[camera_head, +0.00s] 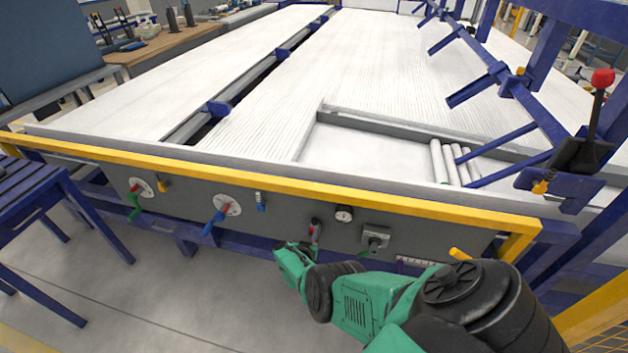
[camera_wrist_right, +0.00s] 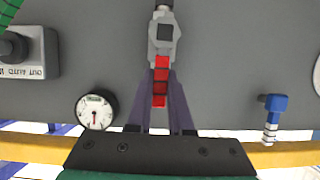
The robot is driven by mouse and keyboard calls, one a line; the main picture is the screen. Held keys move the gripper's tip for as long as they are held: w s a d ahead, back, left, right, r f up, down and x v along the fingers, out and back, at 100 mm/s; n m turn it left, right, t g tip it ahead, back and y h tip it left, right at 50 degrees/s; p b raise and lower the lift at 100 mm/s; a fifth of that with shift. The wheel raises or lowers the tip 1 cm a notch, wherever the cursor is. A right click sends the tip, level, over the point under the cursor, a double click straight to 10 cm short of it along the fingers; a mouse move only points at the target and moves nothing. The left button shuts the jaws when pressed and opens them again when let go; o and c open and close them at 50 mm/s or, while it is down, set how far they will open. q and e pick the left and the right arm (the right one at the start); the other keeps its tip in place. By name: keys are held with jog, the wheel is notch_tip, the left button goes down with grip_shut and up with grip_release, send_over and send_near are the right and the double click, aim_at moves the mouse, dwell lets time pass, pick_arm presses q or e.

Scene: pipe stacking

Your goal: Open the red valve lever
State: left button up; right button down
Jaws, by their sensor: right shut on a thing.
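The red valve lever (camera_wrist_right: 161,82) hangs from a grey metal valve body on the grey panel in the right wrist view. In the head view the valve and lever (camera_head: 315,229) sit near the middle of the panel, small and partly hidden by my arm. My right gripper (camera_wrist_right: 161,90) is shut on the red lever, with one dark finger along each side of it. In the head view my right gripper (camera_head: 306,243) reaches the panel from below. My left gripper is in neither view.
A pressure gauge (camera_head: 343,214) and a switch box (camera_head: 376,236) are right of the lever in the head view. A blue-handled valve (camera_head: 215,220) and a green one (camera_head: 134,206) are left. A yellow rail (camera_head: 250,186) runs above the panel. White pipes (camera_head: 441,162) lie behind.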

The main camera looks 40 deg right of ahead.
jog(key=shift+w+a, duration=0.1)
dwell(0.5)
jog(key=c, duration=0.8)
grip_release()
jog(key=p+v, duration=1)
jog(key=v, duration=0.4)
jog(key=shift+a+r, duration=0.15)
jog(key=shift+a, duration=0.05)
